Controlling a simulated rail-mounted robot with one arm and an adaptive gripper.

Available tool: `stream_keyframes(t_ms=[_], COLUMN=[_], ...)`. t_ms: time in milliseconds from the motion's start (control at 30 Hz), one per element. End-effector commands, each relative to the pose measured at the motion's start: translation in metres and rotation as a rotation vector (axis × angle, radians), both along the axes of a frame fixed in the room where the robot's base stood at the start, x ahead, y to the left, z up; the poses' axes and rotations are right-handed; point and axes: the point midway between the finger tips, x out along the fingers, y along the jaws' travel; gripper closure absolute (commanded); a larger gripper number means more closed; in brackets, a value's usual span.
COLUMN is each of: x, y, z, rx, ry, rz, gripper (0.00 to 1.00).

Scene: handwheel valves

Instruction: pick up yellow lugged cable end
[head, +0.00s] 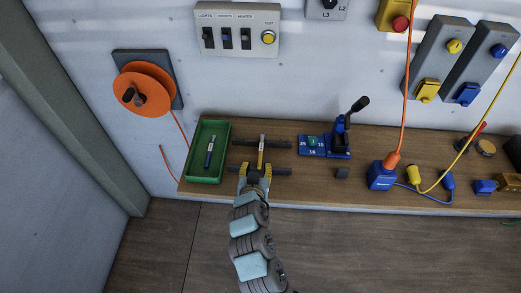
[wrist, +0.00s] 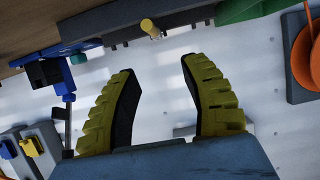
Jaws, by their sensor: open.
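The yellow lugged cable end (head: 261,156) lies lengthwise across two dark support bars on the shelf, its metallic tip toward the wall. In the wrist view a short yellow end (wrist: 150,28) shows at the dark bar, beyond the fingertips. My gripper (head: 256,168) is at the near end of the cable end in the head view, with its fingers spread. In the wrist view my gripper (wrist: 158,68) is open, with nothing between its yellow fingers. The near part of the cable end is partly hidden by the gripper in the head view.
A blue crimping press (head: 340,140) and a blue box (head: 381,176) stand to the right. The dark support bars (head: 282,145) extend on both sides. An orange reel (head: 146,88) hangs on the wall.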

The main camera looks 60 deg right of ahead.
Motion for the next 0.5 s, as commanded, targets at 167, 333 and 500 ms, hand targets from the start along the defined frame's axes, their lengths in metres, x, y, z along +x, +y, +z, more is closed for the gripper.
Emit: stream_keyframes(t_ms=[167, 333, 500], x=[0.008, 0.014, 0.019], y=[-0.022, -0.04, -0.052], z=[-0.009, -0.019, -0.022], rx=[0.001, 0.002, 0.0], ry=[0.001, 0.003, 0.001], rz=[-0.003, -0.002, -0.002], gripper=[0.54, 0.54, 0.54])
